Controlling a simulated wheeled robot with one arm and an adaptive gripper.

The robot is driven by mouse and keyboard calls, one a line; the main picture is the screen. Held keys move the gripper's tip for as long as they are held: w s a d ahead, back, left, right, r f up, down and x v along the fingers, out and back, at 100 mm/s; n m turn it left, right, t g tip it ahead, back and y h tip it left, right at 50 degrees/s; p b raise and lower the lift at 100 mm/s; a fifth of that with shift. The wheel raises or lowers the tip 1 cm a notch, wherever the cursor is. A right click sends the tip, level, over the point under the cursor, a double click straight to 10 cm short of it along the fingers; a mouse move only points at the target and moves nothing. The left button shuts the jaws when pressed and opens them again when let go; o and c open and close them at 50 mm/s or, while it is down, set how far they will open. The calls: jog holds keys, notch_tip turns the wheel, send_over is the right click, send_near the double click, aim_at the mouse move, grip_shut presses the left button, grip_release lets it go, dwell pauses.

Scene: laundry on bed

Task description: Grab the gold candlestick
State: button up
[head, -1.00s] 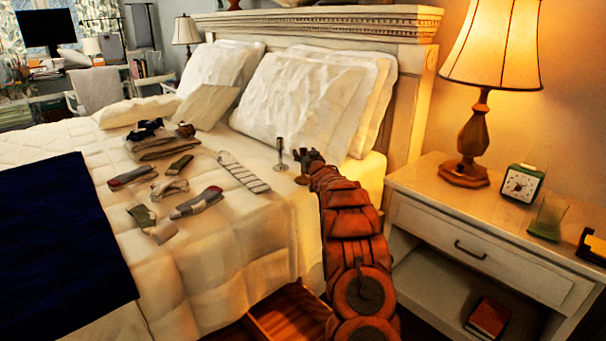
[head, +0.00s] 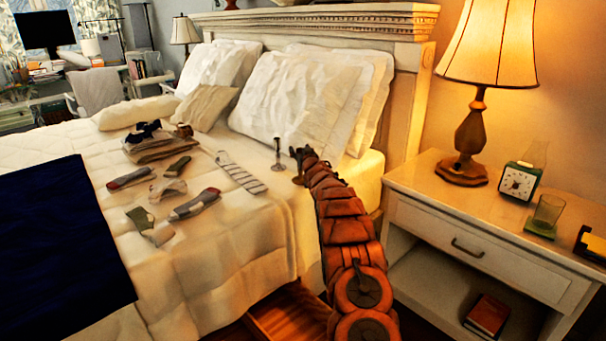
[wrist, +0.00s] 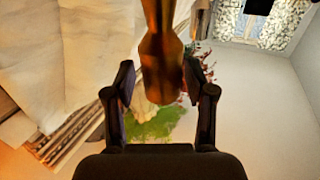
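The gold candlestick (wrist: 162,65) stands between the two fingers of my gripper (wrist: 160,88) in the wrist view. The fingers are spread on either side of it, with a narrow gap visible on the left; contact on the right is hard to tell. In the head view, my gripper (head: 305,154) is at the right side of the bed, by the pillows. The gold candlestick (head: 298,168) shows there as a small dark-gold shape, partly hidden by the gripper. A silver-looking candlestick (head: 278,156) stands upright just to its left on the bed.
A striped cloth (head: 240,172), several socks (head: 195,204) and folded clothes (head: 155,147) lie left on the bed. White pillows (head: 295,105) and the headboard (head: 400,90) are behind. A nightstand (head: 480,220) with a lamp (head: 470,140), clock (head: 519,181) and green glass (head: 546,214) stands right.

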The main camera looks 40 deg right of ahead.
grip_shut()
jog(key=shift+s, duration=0.1)
dwell(0.6)
